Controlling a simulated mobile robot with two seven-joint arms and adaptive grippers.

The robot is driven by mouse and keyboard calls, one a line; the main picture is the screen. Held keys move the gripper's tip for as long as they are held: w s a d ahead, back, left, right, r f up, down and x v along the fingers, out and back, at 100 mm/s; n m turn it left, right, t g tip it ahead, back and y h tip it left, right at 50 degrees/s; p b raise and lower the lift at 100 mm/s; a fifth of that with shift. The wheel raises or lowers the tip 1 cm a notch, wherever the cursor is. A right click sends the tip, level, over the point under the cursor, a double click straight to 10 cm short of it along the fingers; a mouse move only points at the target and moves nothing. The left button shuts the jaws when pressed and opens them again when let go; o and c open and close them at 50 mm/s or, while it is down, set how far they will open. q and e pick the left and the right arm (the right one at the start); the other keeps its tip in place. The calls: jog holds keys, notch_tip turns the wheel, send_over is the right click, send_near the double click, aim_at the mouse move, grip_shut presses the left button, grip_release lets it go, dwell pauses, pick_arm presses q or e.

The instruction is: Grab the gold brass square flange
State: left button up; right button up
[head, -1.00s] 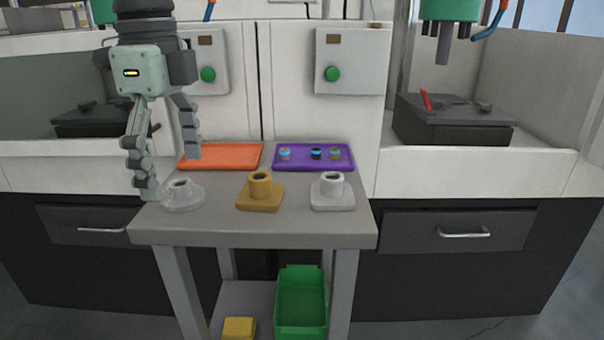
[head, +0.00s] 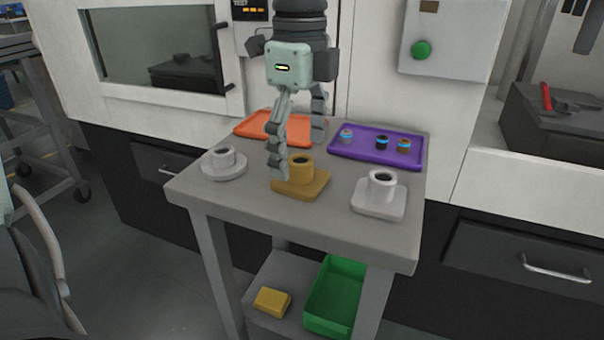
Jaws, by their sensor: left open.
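The gold brass square flange (head: 313,185), a square base with a short round hub, sits upright on the grey table near its middle. My left gripper (head: 298,158) is open, fingers pointing down, above and slightly behind the flange. Its nearer finger overlaps the left edge of the flange in the picture; I cannot tell whether they touch. Nothing is between the fingers that I can see for certain. My right gripper is not in view.
A white round flange (head: 224,164) stands to the left and a white square flange (head: 379,197) to the right. Behind are an orange tray (head: 252,127) and a purple tray (head: 365,153) with small banded parts. Below are a green bin (head: 334,300) and a yellow block (head: 272,301).

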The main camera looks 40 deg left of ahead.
aim_at(300, 162)
pick_arm(q)
jog(key=shift+f, duration=1.5)
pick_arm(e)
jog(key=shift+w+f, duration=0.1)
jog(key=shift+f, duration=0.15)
pick_arm(q)
jog(key=shift+c, duration=0.6)
jog(key=shift+w+r, duration=0.1)
jog(key=c, duration=1.8)
